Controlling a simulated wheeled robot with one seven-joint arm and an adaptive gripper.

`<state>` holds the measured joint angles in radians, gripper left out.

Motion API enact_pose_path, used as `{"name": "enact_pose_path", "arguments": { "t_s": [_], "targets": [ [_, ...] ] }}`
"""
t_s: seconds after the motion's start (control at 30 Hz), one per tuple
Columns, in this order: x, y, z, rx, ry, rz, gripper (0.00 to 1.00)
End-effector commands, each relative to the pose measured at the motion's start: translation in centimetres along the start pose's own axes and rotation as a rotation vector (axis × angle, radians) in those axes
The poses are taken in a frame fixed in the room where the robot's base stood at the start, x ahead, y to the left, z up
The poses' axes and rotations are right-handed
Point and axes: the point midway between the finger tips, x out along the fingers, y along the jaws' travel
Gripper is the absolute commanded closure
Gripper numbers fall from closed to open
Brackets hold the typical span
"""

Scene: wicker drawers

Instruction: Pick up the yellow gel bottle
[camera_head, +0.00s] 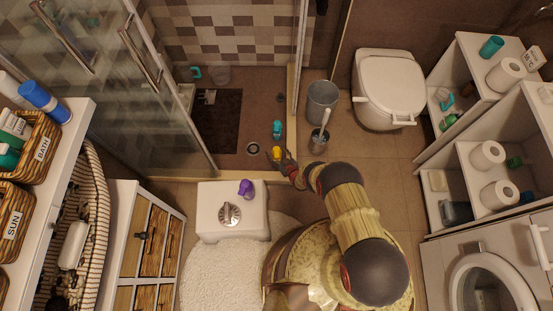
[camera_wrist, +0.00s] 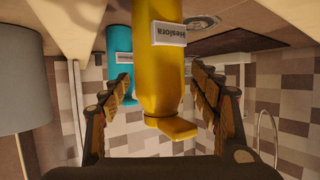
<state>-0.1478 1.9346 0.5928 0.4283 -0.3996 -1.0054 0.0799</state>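The yellow gel bottle (camera_head: 276,152) stands at the shower's threshold in the head view, at the tip of my gripper (camera_head: 283,158). In the wrist view the yellow bottle (camera_wrist: 160,70) fills the middle, upside down in the picture, with its cap toward my palm and a white label on its body. My gripper (camera_wrist: 164,82) is open there, with one finger on each side of the bottle. Narrow gaps show between the fingers and the bottle. The bottle's base is out of the wrist view.
A teal bottle (camera_head: 277,129) stands just behind the yellow one; it also shows beside the left finger in the wrist view (camera_wrist: 120,70). A grey bin (camera_head: 322,101) and a toilet brush (camera_head: 319,140) stand right. A white stool (camera_head: 215,202) with a purple item (camera_head: 246,188) is left.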

Motion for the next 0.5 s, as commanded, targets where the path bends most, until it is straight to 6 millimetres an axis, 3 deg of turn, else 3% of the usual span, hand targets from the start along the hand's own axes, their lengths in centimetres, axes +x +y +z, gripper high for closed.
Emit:
{"name": "enact_pose_path", "arguments": {
  "t_s": [0.5],
  "targets": [
    [-0.02,-0.01,0.03,0.0,0.0,0.0,0.69]
  ]
}}
